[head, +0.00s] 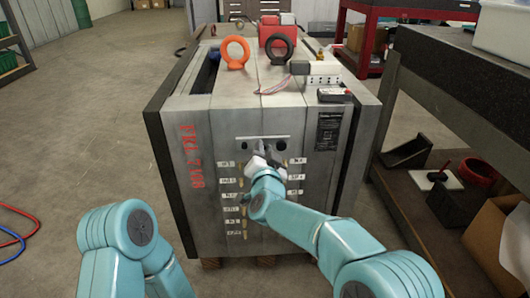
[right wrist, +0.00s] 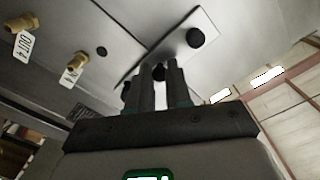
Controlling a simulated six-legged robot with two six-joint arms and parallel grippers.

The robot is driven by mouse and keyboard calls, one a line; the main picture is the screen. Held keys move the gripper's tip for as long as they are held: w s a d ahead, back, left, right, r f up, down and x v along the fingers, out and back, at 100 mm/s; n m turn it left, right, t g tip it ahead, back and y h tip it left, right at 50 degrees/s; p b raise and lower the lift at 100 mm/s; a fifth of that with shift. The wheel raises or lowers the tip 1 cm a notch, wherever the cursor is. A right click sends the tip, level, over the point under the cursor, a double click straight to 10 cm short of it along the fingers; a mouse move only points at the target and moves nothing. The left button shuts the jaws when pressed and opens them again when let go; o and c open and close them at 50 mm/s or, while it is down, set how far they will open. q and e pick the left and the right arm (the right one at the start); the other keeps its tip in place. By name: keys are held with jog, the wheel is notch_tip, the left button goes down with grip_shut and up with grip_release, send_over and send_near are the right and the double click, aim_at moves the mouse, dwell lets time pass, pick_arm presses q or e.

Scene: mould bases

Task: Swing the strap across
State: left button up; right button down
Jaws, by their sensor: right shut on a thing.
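The strap (head: 268,138) is a flat grey bar with dark round bolt heads, lying crosswise high on the front face of the mould base (head: 200,165). My right gripper (head: 262,156) reaches up to it from below and partly hides its middle. In the right wrist view the strap (right wrist: 178,48) runs slantwise above the fingers (right wrist: 158,82), with one black bolt near its upper end. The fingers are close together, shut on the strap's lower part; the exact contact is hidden. My left arm shows at the lower left, but its gripper is out of view.
Several labelled brass fittings (head: 227,182) line the front face below the strap. An orange lifting eye (head: 235,64) and a black one (head: 280,63) stand on top. A dark bench (head: 450,95) stands close on the right; open floor (head: 80,130) lies left.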

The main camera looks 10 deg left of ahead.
jog(key=shift+r, duration=0.1)
dwell(0.3)
jog(key=c, duration=1.1)
grip_release()
jog(key=shift+w, duration=0.1)
jog(key=shift+o, duration=0.2)
jog(key=p+v, duration=0.2)
jog(key=v, duration=1.4)
jog(key=shift+s, duration=0.25)
jog(key=shift+d, duration=0.1)
